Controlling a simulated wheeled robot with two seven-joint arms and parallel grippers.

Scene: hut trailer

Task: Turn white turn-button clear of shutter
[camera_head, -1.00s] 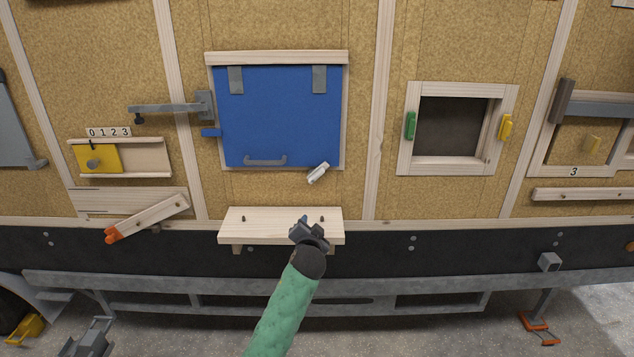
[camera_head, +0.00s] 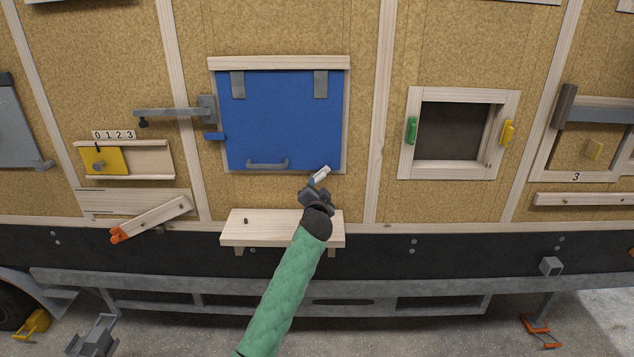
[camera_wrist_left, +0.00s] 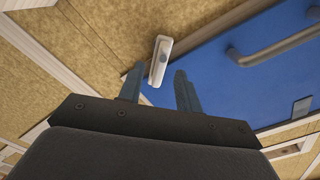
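The white turn-button (camera_head: 321,173) sits at the lower right corner of the blue shutter (camera_head: 280,120), tilted with its upper end to the right. It also shows in the left wrist view (camera_wrist_left: 160,58), lying over the shutter's edge. The shutter hangs closed in its frame. My left gripper (camera_head: 315,187) is just below the turn-button. In the left wrist view its two fingers (camera_wrist_left: 159,75) stand apart, with the button's near end just beyond and between their tips. I cannot tell whether they touch it. My right gripper is in neither view.
A wooden shelf (camera_head: 265,228) juts out below the shutter, under my left arm. A grey handle (camera_head: 268,164) sticks out from the shutter's lower edge. A grey latch arm (camera_head: 170,112) is at its left. A framed opening with green and yellow buttons (camera_head: 507,133) is at the right.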

